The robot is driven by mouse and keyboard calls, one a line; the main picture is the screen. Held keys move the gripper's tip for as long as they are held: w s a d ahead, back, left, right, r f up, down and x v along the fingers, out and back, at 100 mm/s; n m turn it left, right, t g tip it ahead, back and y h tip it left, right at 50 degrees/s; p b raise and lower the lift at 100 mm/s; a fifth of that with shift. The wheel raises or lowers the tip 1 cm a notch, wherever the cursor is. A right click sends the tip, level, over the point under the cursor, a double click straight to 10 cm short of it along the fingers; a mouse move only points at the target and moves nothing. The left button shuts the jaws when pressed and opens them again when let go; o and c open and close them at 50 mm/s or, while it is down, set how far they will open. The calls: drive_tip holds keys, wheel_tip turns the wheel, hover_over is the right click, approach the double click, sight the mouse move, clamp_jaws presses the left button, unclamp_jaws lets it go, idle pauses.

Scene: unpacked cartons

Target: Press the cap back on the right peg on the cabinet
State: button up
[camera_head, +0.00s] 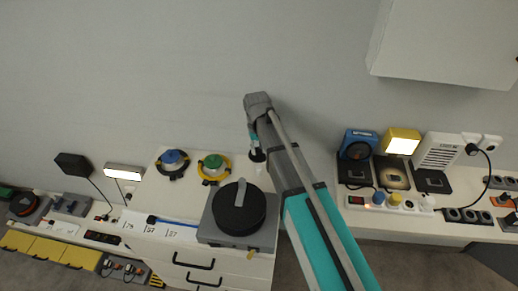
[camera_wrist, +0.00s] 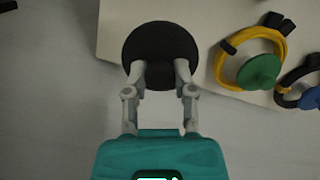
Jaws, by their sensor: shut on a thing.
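My gripper (camera_head: 255,146) is shut on a round black cap (camera_wrist: 160,40), seen between the two fingers in the wrist view. In the head view the black cap (camera_head: 257,156) is above the right back part of the white cabinet (camera_head: 158,208). A small pale shape (camera_head: 258,169) just below it may be the right peg, but it is too small to tell. I cannot tell whether cap and peg touch; the cap hides what lies beneath it in the wrist view. A green cap (camera_head: 211,161) and a blue cap (camera_head: 172,157) stand to its left.
Yellow cable (camera_head: 204,178) lies around the green cap and dark cable around the blue one. A grey box with a large black dial (camera_head: 239,207) stands at the cabinet's front. A shelf with a blue device (camera_head: 358,144), lamp and sockets is to the right. A wall cabinet (camera_head: 445,45) hangs above it.

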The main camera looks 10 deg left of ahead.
drive_tip(key=b, duration=0.5)
hover_over(259, 168)
drive_tip(key=shift+w+a+f, duration=0.1)
drive_tip(key=shift+f, duration=1.15)
drive_tip(key=shift+w+f, duration=0.1)
drive_tip(key=shift+f, duration=1.15)
drive_tip(key=shift+f+b, duration=0.75)
drive_tip(key=shift+f, duration=0.25)
drive_tip(key=o, duration=1)
drive_tip(key=shift+c, duration=0.2)
drive_tip(key=o, duration=0.4)
drive_tip(key=shift+c, duration=0.2)
drive_tip(key=shift+r, duration=0.2)
drive_tip(key=shift+r+p, duration=3.4)
drive_tip(key=shift+p, duration=0.2)
